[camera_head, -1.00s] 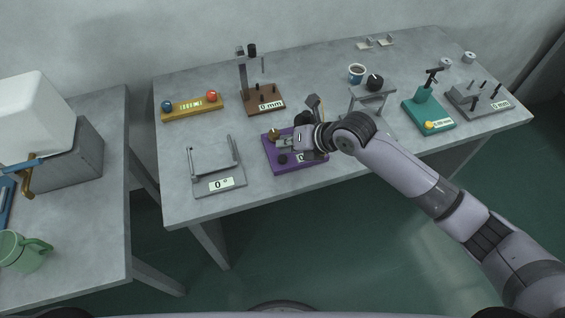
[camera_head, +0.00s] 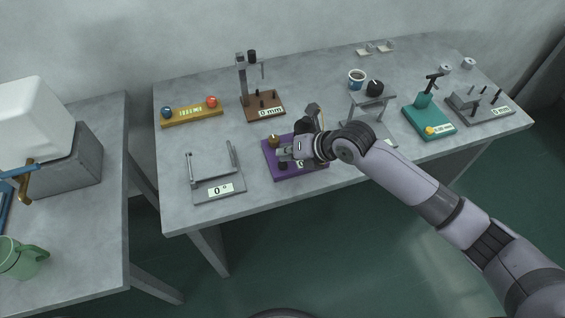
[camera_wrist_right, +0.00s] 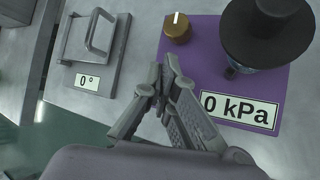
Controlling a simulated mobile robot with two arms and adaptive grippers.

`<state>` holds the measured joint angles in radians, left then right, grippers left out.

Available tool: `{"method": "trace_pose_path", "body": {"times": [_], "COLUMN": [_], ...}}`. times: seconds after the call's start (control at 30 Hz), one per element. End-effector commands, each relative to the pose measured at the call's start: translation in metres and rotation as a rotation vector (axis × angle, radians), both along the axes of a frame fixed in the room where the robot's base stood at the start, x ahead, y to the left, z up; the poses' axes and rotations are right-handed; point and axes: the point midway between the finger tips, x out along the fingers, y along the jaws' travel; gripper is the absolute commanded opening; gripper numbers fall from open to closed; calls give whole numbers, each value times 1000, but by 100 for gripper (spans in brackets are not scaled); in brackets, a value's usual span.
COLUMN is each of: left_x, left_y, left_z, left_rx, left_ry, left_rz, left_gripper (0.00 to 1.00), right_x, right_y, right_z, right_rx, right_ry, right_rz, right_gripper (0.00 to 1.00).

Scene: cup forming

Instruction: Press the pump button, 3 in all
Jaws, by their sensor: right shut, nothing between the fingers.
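The purple pump plate (camera_head: 312,171) lies near the front of the table. It carries a brass knob (camera_head: 273,141) and a label that reads 0 kPa in the right wrist view (camera_wrist_right: 238,108). A wide black round part (camera_wrist_right: 268,30) stands above the plate in that view. My right gripper (camera_head: 284,153) is shut and empty, low over the left part of the plate. Its fingertips (camera_wrist_right: 160,82) show close together in the wrist view. A small black button on the plate's front left is hidden by the fingers; I cannot tell whether they touch it.
A grey hinged frame (camera_head: 217,178) reading 0° stands left of the plate. A brown stand (camera_head: 266,113) is behind it, and a grey stand (camera_head: 372,98) and teal device (camera_head: 429,121) are to the right.

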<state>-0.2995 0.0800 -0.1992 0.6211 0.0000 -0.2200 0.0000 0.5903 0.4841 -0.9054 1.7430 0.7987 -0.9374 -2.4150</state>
Motion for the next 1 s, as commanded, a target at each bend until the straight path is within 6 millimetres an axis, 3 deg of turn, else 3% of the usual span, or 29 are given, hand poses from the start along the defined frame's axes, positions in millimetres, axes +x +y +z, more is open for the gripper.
{"method": "trace_pose_path", "body": {"times": [1.0], "left_x": [-1], "left_y": [0], "left_z": [-6], "left_rx": [1], "left_ry": [2], "left_rz": [-1], "left_gripper": [62], "right_x": [0], "right_y": [0], "right_z": [-8], "right_rx": [-1], "right_ry": [0], "right_rz": [-1], "right_gripper": [0]}}
